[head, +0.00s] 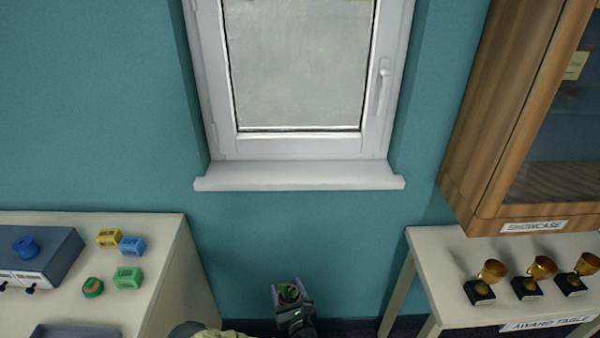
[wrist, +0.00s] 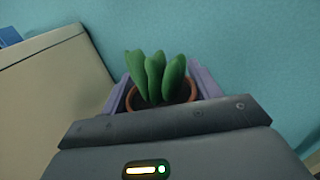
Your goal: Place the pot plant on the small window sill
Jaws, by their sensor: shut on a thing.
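The pot plant (wrist: 157,78) has thick green leaves in a terracotta-coloured pot, and it shows close up in the wrist view. It also shows small at the bottom of the head view (head: 289,292). My gripper (head: 288,296) is shut on it, with a purple-grey finger on each side of the pot. Much of the pot is hidden behind the gripper body in the wrist view. The small window sill (head: 300,177) is a bare white ledge under the window in the head view. The plant and gripper are lower than the sill and apart from it.
A left table (head: 190,285) holds a grey-blue box (head: 40,262), several coloured blocks and a tray (head: 75,331). At right, the award table (head: 440,270) holds trophies under a wooden showcase (head: 500,120). The wall gap between the tables is clear.

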